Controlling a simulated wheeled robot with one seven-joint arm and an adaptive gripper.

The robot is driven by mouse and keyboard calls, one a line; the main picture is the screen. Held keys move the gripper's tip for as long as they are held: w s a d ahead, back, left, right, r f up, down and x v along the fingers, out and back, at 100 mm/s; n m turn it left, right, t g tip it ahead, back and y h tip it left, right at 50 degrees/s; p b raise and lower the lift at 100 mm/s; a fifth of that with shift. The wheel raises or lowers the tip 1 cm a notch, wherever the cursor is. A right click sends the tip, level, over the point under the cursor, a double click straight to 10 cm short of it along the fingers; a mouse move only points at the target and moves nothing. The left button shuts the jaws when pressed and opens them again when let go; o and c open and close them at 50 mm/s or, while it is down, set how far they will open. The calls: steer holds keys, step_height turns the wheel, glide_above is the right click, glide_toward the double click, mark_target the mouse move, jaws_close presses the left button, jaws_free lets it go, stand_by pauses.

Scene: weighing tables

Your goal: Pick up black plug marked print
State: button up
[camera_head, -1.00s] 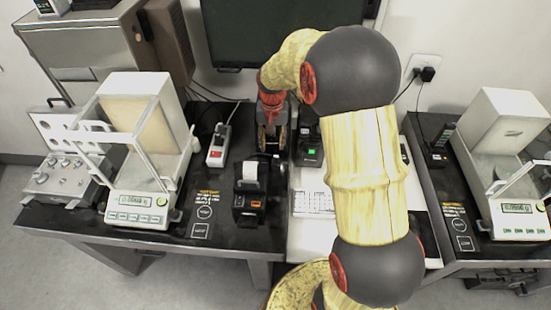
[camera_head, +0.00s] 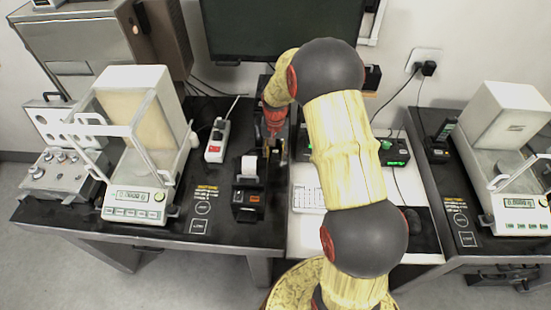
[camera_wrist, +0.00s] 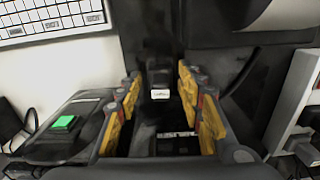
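The black plug (camera_wrist: 159,72) with a small white label is in the wrist view, just beyond and between my fingertips. The print on its label is too small to read for certain. My gripper (camera_wrist: 159,88) is open, with a yellow-padded finger on each side; no contact with the plug shows. A dark part with a pale, lettered strip (camera_wrist: 178,134) lies between the fingers, nearer the palm. In the head view my gripper (camera_head: 272,130) is low behind the label printer (camera_head: 248,195), and the plug cannot be made out there.
A white power strip (camera_head: 217,140) stands left of my gripper. A green-button device (camera_wrist: 64,122) and a keyboard (camera_wrist: 50,20) are left in the wrist view. A balance (camera_head: 138,205) stands on the left table. The monitor (camera_head: 285,30) is behind.

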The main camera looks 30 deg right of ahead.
steer(key=c, duration=0.3)
jaws_close()
stand_by(0.4)
